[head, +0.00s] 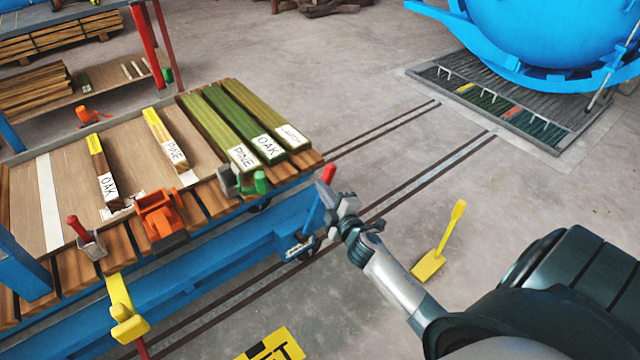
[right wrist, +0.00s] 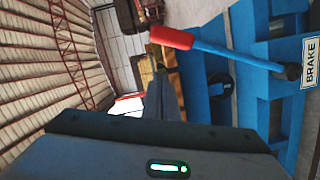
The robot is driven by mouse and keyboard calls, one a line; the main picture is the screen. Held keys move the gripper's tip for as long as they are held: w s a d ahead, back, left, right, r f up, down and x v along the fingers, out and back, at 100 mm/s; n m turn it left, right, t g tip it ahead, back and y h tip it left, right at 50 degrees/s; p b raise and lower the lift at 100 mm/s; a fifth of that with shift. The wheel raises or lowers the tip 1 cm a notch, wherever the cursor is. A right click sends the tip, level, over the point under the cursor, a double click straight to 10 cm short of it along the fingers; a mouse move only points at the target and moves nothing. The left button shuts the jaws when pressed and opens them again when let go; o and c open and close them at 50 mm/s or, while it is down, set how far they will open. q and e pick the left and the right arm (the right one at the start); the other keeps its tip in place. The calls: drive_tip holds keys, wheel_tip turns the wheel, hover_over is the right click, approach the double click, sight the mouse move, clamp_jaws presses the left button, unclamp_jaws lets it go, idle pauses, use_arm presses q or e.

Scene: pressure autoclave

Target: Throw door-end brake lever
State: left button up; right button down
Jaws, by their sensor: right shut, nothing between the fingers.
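The brake lever (head: 312,212) stands on the near right end of the blue cart. It has a blue rod and a red handle and leans up and to the right. In the right wrist view the lever (right wrist: 230,53) crosses the upper part, from its red handle down to a dark pivot beside a white BRAKE label (right wrist: 310,62). My right gripper (head: 335,197) is shut and empty, close beside the handle in the head view. In the wrist view its fingers (right wrist: 160,85) sit just below the handle; I cannot tell whether they touch it. My left gripper is not in view.
The cart deck (head: 40,262) carries labelled boards and an orange clamp (head: 160,213). A yellow floor lever (head: 440,245) stands to the right. Rails run along the concrete floor toward the grating (head: 480,108) and blue vessel (head: 545,30). Open floor lies between cart and vessel.

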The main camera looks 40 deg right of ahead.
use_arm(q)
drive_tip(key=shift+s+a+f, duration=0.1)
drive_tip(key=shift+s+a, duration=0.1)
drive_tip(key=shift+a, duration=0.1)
use_arm(e)
drive_tip(key=v, duration=0.6)
drive_tip(key=shift+s+a+r, duration=0.2)
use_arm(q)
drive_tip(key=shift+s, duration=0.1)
